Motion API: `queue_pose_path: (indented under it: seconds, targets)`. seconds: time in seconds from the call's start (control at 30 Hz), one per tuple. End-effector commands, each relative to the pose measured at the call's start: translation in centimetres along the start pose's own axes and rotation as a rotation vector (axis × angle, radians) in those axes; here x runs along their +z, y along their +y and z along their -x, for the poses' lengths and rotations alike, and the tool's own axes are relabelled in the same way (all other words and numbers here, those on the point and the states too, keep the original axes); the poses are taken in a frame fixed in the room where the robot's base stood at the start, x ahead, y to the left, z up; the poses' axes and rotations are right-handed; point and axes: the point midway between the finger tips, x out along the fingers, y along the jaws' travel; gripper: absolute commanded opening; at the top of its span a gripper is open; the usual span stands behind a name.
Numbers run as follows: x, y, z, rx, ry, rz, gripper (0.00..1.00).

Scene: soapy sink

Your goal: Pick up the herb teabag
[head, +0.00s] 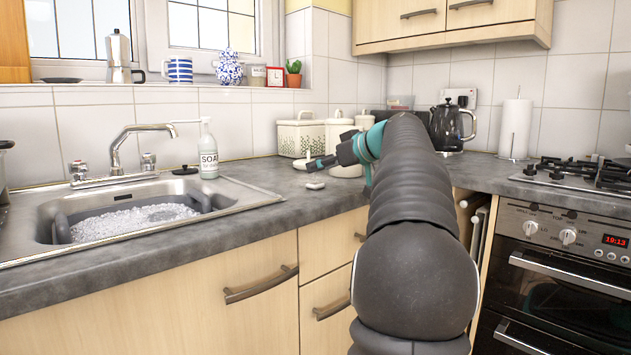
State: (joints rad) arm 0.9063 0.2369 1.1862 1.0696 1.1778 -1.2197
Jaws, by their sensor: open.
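My gripper (314,165) is open and reaches left over the worktop right of the sink, with its fingers pointing left. A small pale object (315,185) lies on the worktop just below and in front of the fingers, apart from them. Another small whitish object (300,163) shows right at the fingertips, partly hidden by them. Both are too small to tell which, if either, is the herb teabag. I cannot tell whether the fingers touch the one behind.
A cream bread bin (300,136) and pale canisters (338,130) stand behind my gripper. A soap bottle (208,150) stands by the sink (245,195), which holds suds. A kettle (448,126), paper roll (515,128) and hob (575,172) are at right. The front worktop (270,225) is clear.

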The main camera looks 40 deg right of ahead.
Motion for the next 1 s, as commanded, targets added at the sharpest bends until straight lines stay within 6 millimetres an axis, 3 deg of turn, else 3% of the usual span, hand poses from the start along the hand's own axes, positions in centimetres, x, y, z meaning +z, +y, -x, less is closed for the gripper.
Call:
queue_pose_path:
  seconds: [0.2, 0.43, 0.63, 1.0]
  targets:
    - [0.0, 0.0, -2.8, -0.002, 0.000, 0.000, 0.52]
    - [0.0, 0.1, -2.9, 0.000, 0.000, 0.000, 0.52]
    - [0.0, 0.1, -2.9, 0.000, 0.000, 0.000, 0.10]
    - [-0.1, 0.1, -2.9, 0.000, 0.000, 0.000, 0.10]
